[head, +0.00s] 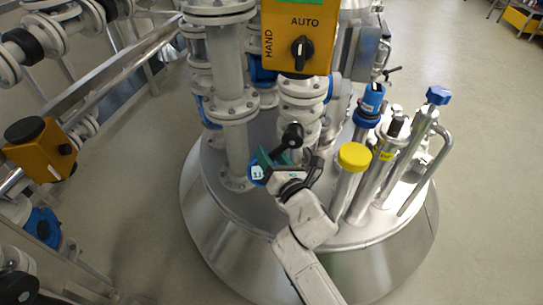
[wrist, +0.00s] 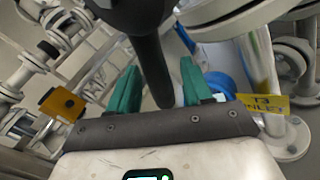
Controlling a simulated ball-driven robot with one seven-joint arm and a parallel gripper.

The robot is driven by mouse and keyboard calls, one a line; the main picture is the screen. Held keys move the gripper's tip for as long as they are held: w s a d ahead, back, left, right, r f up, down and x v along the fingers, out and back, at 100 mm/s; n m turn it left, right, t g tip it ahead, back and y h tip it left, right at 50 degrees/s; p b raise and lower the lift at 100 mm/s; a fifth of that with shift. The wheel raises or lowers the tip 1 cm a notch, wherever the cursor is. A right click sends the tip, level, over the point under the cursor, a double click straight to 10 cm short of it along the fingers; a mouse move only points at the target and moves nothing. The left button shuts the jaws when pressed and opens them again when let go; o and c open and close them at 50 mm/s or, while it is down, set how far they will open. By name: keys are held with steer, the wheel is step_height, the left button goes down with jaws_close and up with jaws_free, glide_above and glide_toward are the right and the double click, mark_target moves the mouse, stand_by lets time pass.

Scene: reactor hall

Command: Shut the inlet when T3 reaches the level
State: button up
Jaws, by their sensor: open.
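A black lever with a round knob (head: 292,135) rises among the pipes on the round steel vessel lid. In the wrist view its dark shaft (wrist: 153,70) runs down between the two green fingers of my gripper (wrist: 157,90). The fingers are apart on either side of the shaft, which looks closer to the left finger; I cannot tell whether they touch. A yellow tag reading "T3 INLET" (wrist: 264,103) hangs just right of the fingers. In the head view my gripper (head: 272,158) is at the lever, its fingers partly hidden. No level reading is legible.
A yellow HAND/AUTO switch box (head: 298,38) stands above the lever. A grey flanged pipe (head: 232,100) is close on the left. A yellow-capped tube (head: 353,157) and a blue-topped fitting (head: 372,100) stand on the right. Open floor (head: 465,110) lies at the right.

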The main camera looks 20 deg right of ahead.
steer(key=shift+c, duration=0.3)
jaws_close()
stand_by(0.4)
